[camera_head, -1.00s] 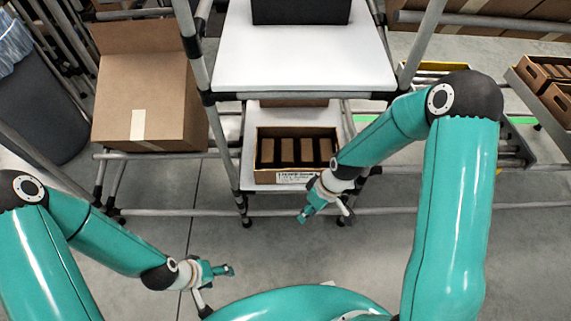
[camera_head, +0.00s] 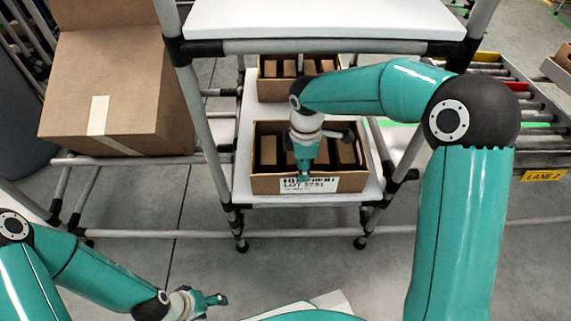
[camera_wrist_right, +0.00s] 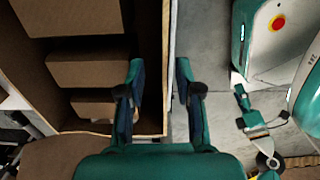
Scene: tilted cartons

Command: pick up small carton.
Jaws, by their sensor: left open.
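Several small brown cartons (camera_head: 268,150) stand in a row inside an open cardboard tray (camera_head: 262,186) with a printed label on its front. They also show in the right wrist view (camera_wrist_right: 88,69). Which one the task means cannot be told. My right gripper (camera_head: 304,176) is in front of the tray's near wall in the head view and hides part of the row. In the right wrist view its fingers (camera_wrist_right: 159,82) are apart, with the tray's wall edge showing between them and nothing held. My left gripper (camera_head: 216,299) is open and empty, low over the floor at left.
The tray sits on a white lower shelf (camera_head: 255,202), with a second carton tray (camera_head: 277,90) behind it. The upper shelf (camera_head: 330,22) and rack posts stand close around it. A large carton (camera_head: 120,90) is at left, a roller conveyor (camera_head: 500,85) at right.

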